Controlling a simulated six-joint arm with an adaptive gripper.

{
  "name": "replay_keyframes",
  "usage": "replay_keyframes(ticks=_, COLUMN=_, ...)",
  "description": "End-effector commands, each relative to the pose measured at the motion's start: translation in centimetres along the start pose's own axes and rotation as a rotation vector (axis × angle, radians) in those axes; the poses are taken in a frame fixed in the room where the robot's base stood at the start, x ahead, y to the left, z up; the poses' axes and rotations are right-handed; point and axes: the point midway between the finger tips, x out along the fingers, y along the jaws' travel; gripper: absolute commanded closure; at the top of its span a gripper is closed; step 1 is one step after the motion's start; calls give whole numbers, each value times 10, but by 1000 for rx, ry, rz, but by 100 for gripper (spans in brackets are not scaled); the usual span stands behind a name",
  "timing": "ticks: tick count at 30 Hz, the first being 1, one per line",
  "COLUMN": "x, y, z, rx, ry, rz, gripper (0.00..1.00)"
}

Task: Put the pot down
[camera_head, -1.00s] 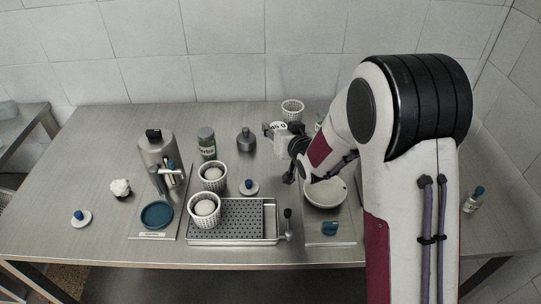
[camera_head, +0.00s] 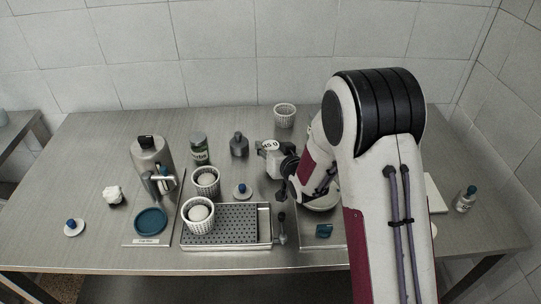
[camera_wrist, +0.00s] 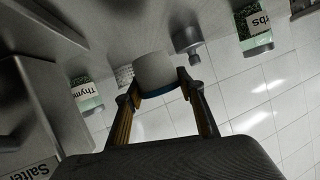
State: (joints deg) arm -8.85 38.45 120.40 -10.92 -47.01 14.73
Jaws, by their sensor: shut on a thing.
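The pot (camera_wrist: 153,68) is a pale grey cylinder with a blue band, seen in the wrist view. My gripper (camera_wrist: 158,84) is shut on it, one finger on each side. The wrist view is turned nearly upside down, with the tabletop above and the tiled wall below. In the head view my arm's end is over the middle of the table, right of the dark grey bottle (camera_head: 239,146). I cannot make out the pot clearly there, nor tell its gap to the table.
A herb jar (camera_head: 198,149) stands left of the bottle. A white basket (camera_head: 284,117) stands behind. A bowl (camera_head: 322,203) is partly hidden by my arm. Bare table lies between bottle and back basket.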

Motion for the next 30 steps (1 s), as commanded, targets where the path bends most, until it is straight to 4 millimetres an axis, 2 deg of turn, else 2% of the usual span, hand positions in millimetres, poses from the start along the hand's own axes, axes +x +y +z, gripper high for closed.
replay_keyframes(ticks=12, x=12, y=6, z=30, rx=0, ry=-1, rz=1, gripper=84)
replay_keyframes(ticks=28, x=14, y=6, z=34, rx=0, ry=-1, rz=1, gripper=84)
replay_keyframes(ticks=29, x=14, y=6, z=35, rx=0, ry=-1, rz=1, gripper=59)
replay_keyframes(ticks=30, x=14, y=6, z=34, rx=0, ry=-1, rz=1, gripper=49)
